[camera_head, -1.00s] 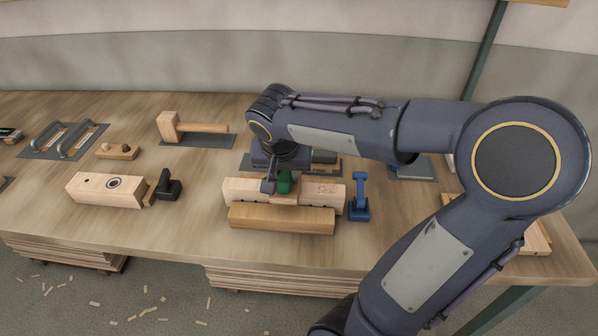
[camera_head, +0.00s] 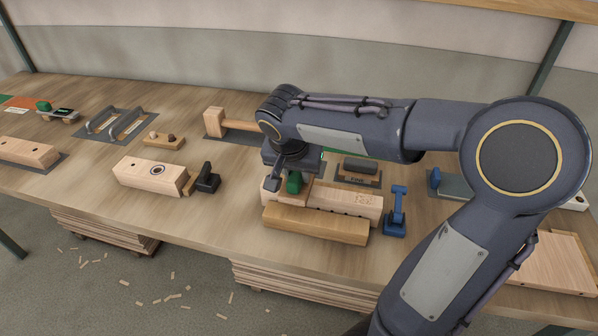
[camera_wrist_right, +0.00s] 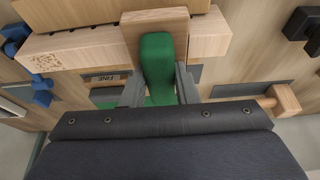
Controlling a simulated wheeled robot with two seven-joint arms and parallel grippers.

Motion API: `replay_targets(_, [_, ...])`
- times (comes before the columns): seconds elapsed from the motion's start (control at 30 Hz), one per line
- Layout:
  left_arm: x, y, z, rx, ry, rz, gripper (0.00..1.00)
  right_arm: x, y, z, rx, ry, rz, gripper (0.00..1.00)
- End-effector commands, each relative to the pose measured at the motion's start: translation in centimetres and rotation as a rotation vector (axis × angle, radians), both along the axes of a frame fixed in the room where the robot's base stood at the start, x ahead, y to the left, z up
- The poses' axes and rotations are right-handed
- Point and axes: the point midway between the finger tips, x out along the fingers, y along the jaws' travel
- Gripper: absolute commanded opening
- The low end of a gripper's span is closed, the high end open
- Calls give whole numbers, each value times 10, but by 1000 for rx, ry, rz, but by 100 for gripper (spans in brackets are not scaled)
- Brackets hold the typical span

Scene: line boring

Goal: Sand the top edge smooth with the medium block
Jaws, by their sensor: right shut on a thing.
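My right gripper (camera_head: 291,178) is shut on the green handle (camera_wrist_right: 157,62) of a wooden sanding block (camera_wrist_right: 152,20). The block lies across the top of a pale wooden beam (camera_head: 356,202), near the beam's left end in the head view. In the wrist view the beam (camera_wrist_right: 80,48) runs across the top, behind the block. The block looks to be touching the beam, but its underside is hidden. A row of small dark marks shows along the beam's upper edge. My left gripper is not in view.
A yellow-brown wooden bar (camera_head: 315,224) lies along the beam's front. A blue clamp (camera_head: 396,212) stands at its right end. A block marked FINE (camera_head: 358,172) sits behind it. A mallet (camera_head: 216,122) lies behind left; a drilled wooden block (camera_head: 150,175) sits left.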

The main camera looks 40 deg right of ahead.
Motion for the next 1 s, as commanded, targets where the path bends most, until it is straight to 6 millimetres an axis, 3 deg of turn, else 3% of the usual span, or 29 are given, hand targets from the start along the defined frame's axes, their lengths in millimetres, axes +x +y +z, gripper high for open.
replay_targets(0.5, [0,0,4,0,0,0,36,33,32,-2,7,11,5,0])
replay_targets(1.0, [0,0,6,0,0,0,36,39,34,3,3,5,2,0])
